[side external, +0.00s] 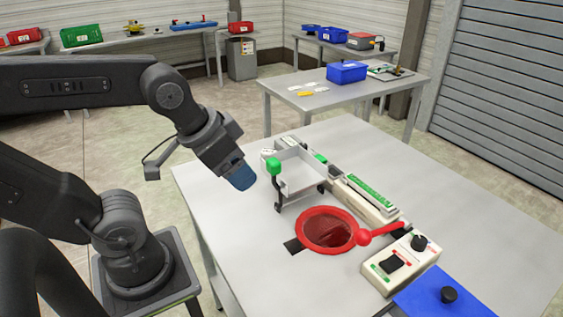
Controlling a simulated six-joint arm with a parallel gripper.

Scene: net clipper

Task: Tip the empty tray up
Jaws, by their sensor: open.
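The white tray (312,169) sits level on the work table, with low side walls and a bare floor; nothing shows inside it. A green knob (273,166) on a dark lever stands at its near left corner. My gripper (241,177), with blue fingers pointing down, hangs above the table to the left of the green knob, apart from it and from the tray. It is open and nothing shows between the fingers. The gap between the fingers is hard to make out from this side.
A red ring (327,249) with a dark red middle and a red ball-ended handle (365,237) lies in front of the tray. A white bar with a green strip (371,193) runs right of it. A control box (400,264) and blue panel (440,297) stand front right. The table's left front is clear.

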